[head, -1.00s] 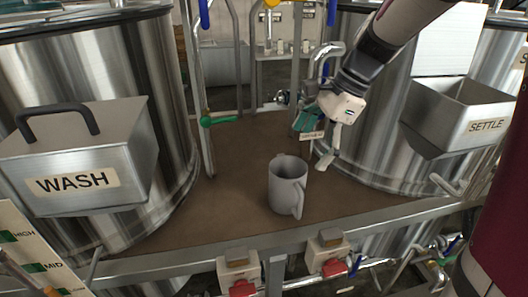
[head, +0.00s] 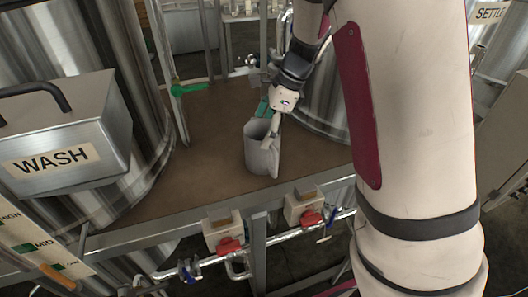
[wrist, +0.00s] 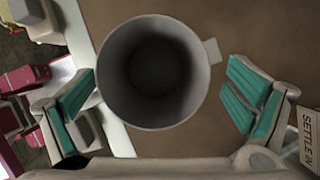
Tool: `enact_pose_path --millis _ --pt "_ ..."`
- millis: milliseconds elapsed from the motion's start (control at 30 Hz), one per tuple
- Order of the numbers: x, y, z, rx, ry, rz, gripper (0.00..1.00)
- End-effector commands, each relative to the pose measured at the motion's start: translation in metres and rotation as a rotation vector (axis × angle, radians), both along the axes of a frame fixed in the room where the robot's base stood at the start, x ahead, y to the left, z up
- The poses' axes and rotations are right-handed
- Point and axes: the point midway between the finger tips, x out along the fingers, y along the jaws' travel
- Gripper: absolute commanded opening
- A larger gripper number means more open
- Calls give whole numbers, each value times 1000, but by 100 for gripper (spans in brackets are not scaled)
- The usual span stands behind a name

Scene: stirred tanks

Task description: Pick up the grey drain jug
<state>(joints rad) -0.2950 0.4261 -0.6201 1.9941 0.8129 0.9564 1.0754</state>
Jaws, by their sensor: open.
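The grey drain jug (head: 259,152) stands upright on the brown bench top near its front edge in the head view. In the wrist view I look down into the open mouth of the jug (wrist: 153,72), which is dark inside. My gripper (head: 268,118) is at the jug's top, partly in front of its right side in the head view. In the wrist view my gripper (wrist: 160,108) is open, with one green-padded finger on each side of the jug and visible gaps between pads and wall. The handle shows as a small tab at the jug's right.
The bench top (head: 190,185) is clear left of the jug. A steel tank with a WASH box (head: 65,140) stands at the left, and another tank (head: 318,95) is behind my arm. Red-handled valves (head: 230,244) sit below the bench's front edge. A SETTLE IN tag (wrist: 309,138) lies near the right finger.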

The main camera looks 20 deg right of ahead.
Motion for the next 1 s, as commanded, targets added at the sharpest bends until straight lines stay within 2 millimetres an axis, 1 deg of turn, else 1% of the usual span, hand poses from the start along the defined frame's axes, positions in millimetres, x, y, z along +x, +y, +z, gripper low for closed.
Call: enact_pose_path --millis 167,300,433,633,833,1000 --pt "-5 8 -24 -1 7 1 97" --pt "-2 14 -40 0 3 1 97" --pt "-1 17 -46 0 1 1 97" --pt "-1 17 -46 0 0 1 97" --pt "-1 17 -46 0 1 1 52" --pt "-1 17 -47 0 1 2 50"
